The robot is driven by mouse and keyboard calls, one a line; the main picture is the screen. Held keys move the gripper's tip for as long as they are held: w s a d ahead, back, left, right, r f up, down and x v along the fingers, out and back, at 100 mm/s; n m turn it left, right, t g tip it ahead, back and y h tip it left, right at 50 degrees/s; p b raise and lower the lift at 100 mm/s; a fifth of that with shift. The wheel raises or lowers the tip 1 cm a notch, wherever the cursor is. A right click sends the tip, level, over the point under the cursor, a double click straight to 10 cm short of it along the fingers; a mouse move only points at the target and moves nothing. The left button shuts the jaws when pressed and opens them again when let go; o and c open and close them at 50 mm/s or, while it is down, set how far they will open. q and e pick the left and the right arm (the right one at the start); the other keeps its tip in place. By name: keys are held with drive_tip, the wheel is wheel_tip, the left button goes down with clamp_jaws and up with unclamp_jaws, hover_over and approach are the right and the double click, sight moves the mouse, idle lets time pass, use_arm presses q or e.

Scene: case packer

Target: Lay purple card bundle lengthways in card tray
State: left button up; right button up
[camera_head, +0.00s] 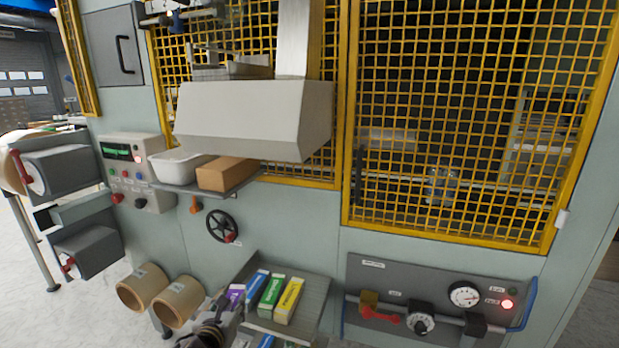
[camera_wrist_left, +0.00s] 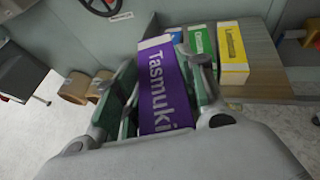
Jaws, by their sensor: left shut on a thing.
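The purple card bundle (camera_wrist_left: 163,90), lettered "Tasmuki", sits between the fingers of my left gripper (camera_wrist_left: 160,85) in the left wrist view. My left gripper (camera_head: 220,312) is shut on it at the lower middle of the head view, where only a small part of the purple bundle (camera_head: 234,296) shows. The grey card tray (camera_head: 316,296) holds a blue bundle (camera_head: 256,285), a green bundle (camera_head: 271,295) and a yellow bundle (camera_head: 289,300) side by side. The purple bundle is at the tray's left side; I cannot tell whether it touches the tray. My right gripper is out of view.
Two brown cardboard rolls (camera_head: 142,287) stick out left of the tray. A black handwheel (camera_head: 221,226) is above it. A control panel (camera_head: 440,300) with a gauge and red handle is to the right. More bundles show partly at the bottom edge.

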use_arm(q)
drive_tip(key=s+a+f, duration=0.1)
drive_tip(key=s+f, duration=0.6)
drive_tip(key=f, duration=0.4)
drive_tip(key=shift+s+a, duration=0.15)
drive_tip(key=shift+a, duration=0.05)
drive_tip(key=shift+r, duration=0.15)
idle(0.6)
